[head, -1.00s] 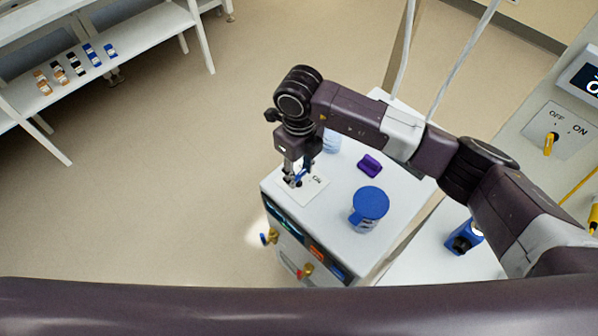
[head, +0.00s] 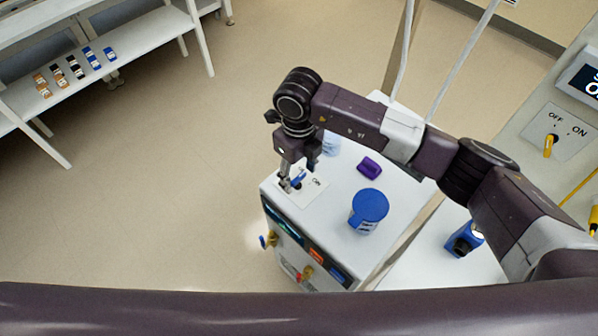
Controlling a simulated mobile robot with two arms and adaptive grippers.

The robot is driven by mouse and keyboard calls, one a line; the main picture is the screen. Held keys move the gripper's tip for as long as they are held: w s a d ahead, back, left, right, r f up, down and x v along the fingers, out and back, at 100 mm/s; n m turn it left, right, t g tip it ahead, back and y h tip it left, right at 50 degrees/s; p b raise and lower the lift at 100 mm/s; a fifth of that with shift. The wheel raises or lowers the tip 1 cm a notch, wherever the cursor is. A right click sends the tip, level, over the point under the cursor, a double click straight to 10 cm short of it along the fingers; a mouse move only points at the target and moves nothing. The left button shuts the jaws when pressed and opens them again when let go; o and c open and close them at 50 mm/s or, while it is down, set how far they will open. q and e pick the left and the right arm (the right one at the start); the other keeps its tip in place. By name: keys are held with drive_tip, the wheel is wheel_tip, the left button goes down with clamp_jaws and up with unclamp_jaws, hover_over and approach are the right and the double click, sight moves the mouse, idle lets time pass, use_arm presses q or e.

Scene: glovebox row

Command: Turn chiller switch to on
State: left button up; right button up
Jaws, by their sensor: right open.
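The chiller (head: 335,215) is a white box with a dark front panel. A pale switch plate (head: 313,194) lies on its top at the left corner, with the word ON partly visible. A blue switch handle (head: 298,181) shows on the plate, partly covered by the gripper. My right gripper (head: 291,185) points down at the plate, open, with its fingers at the blue handle. I cannot tell whether they touch it or which way the handle points. My left gripper is out of view.
On the chiller top stand a blue-lidded jar (head: 369,209), a purple block (head: 369,167) and a pale blue container (head: 331,143). At right, another panel has a yellow OFF/ON switch (head: 549,145). A shelf (head: 130,60) holds small items. Open floor lies left.

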sight(299, 178)
wheel_tip(299, 178, up, 12)
idle(0.5)
idle(0.4)
